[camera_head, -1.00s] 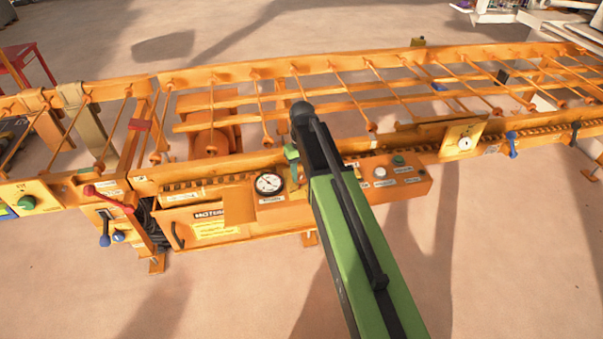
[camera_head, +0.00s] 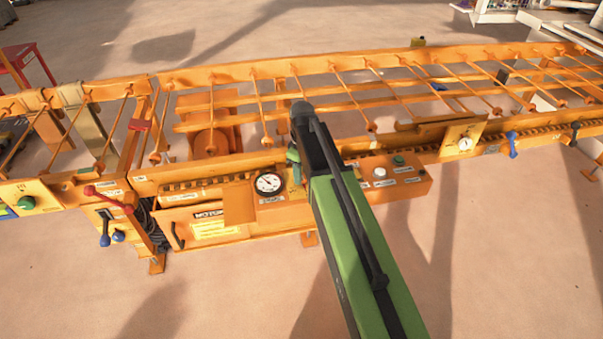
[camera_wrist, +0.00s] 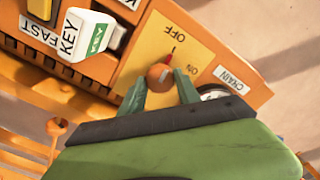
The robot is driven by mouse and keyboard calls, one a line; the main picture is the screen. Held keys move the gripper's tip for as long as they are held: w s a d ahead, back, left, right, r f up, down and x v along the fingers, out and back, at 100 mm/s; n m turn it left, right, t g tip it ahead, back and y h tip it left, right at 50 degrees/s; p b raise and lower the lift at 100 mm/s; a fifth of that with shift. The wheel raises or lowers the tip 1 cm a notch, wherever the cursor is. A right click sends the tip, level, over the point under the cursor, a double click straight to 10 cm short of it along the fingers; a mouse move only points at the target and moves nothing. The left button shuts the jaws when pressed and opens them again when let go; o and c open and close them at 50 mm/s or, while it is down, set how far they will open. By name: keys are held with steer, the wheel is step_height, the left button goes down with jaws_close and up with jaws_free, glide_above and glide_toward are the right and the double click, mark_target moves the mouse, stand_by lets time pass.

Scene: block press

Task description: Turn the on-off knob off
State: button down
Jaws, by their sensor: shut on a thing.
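The on-off knob (camera_wrist: 160,74), round and orange-brown with a red pointer, sits on a yellow plate (camera_wrist: 148,50) in the wrist view. The plate is marked OFF and ON, upside down in this view. The red pointer points up towards the OFF word. My gripper (camera_wrist: 160,85) has its two green fingers shut on the knob, one on each side. In the head view my gripper (camera_head: 294,155) is at the front panel of the orange machine (camera_head: 285,213), and my arm hides the knob.
A white and green KEY block (camera_wrist: 91,36) stands left of the plate. A CHAIN label (camera_wrist: 231,79) and part of a round gauge lie to the right. In the head view, a dial (camera_head: 268,183) is left of my gripper and a green button (camera_head: 399,160) is to its right.

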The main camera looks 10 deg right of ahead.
stand_by(0.4)
steer(key=c, duration=0.9)
jaws_free()
steer(key=shift+o, duration=0.2)
step_height(320, 180, up, 17)
steer(key=p, duration=1.7)
steer(key=shift+r, duration=0.2)
